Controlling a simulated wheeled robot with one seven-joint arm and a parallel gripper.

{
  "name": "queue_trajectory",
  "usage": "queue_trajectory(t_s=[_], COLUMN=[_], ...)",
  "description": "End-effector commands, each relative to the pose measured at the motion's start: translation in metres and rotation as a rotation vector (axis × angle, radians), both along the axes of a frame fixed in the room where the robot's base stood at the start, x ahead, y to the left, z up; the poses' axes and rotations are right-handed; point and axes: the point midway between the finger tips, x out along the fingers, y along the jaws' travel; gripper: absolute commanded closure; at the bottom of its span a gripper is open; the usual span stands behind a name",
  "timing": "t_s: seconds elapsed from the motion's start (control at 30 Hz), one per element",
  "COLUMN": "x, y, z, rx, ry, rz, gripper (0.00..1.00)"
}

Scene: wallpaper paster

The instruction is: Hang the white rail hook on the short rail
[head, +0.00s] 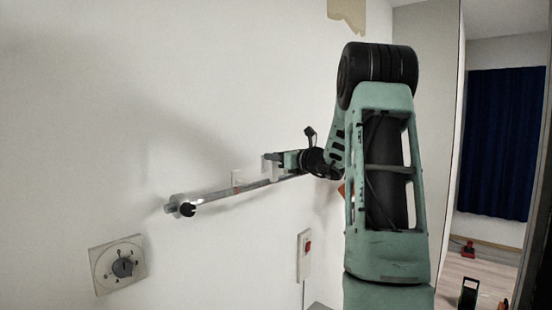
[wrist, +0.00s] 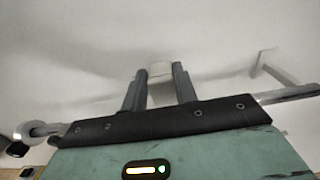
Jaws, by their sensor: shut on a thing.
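My gripper (head: 270,161) is at the wall and is shut on the white rail hook (head: 273,170), close to the rail. In the wrist view the two dark fingers (wrist: 157,90) stand either side of the pale hook (wrist: 160,70). The short rail (head: 215,194) is a metal bar on the wall, with a round end mount at its left end. The rail also shows behind the fingers in the wrist view (wrist: 290,94). I cannot tell whether the hook touches the rail; its lower part is hidden.
Another small white piece (head: 236,178) is at the rail, left of my gripper. A round dial (head: 122,267) on a square plate is on the wall below left. A white box with a red switch (head: 304,255) is below the rail. A dark blue curtain (head: 495,145) hangs far right.

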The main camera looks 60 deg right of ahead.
Motion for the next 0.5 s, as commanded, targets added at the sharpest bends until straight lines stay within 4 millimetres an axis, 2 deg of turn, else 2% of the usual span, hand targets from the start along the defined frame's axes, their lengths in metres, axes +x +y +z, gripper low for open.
queue_trajectory(t_s=[0.5], x=[0.000], y=[0.000], z=[-0.013], rx=[0.000], ry=[0.000], rz=[0.000], gripper=[0.93])
